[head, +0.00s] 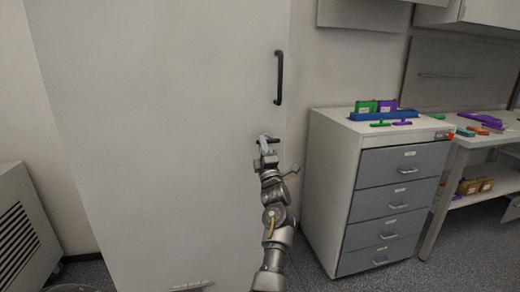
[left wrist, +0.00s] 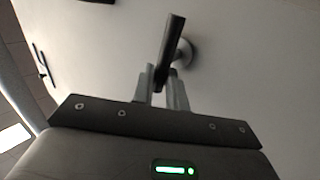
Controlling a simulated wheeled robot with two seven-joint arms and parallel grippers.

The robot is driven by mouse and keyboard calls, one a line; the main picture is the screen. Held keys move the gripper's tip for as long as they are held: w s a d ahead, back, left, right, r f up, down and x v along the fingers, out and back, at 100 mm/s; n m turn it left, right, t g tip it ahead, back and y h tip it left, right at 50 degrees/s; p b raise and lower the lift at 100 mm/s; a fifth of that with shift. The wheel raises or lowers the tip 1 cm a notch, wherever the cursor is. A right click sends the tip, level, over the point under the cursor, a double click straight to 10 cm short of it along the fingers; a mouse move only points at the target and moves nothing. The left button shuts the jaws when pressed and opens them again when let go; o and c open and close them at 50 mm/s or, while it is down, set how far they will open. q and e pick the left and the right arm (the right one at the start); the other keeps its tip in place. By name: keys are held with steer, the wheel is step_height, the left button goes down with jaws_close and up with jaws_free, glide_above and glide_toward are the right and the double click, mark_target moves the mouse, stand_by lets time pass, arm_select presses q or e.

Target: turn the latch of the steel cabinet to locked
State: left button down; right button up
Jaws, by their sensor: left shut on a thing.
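The steel cabinet (head: 150,120) is a tall pale grey front filling the left half of the head view. Its dark latch (head: 273,140) is small there and partly hidden by my left gripper (head: 266,148). In the left wrist view the latch (left wrist: 171,45) is a dark flat lever in front of a round metal base (left wrist: 184,53) on the pale door. The two fingers of my left gripper (left wrist: 163,90) are shut on the lever's near end, one on each side. Whether the latch is locked cannot be told. My right gripper is not in view.
A black vertical handle (head: 279,78) is above the latch. A drawer unit (head: 330,170) with green and purple items in a blue tray (head: 367,116) stands to the right, near a bench (head: 470,139). A slatted grey box (head: 20,215) is at far left.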

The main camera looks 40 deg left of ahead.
arm_select(q)
steer(key=shift+w+d+f, duration=0.1)
steer(key=shift+w+d, duration=0.15)
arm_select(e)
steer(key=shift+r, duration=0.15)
arm_select(q)
steer(key=c, duration=1.4)
jaws_free()
steer(key=shift+w, duration=0.1)
steer(key=shift+c, duration=0.2)
steer(key=b+v, duration=0.1)
steer(key=v, duration=0.9)
steer(key=shift+s+d+f, duration=0.2)
steer(key=shift+s, duration=0.15)
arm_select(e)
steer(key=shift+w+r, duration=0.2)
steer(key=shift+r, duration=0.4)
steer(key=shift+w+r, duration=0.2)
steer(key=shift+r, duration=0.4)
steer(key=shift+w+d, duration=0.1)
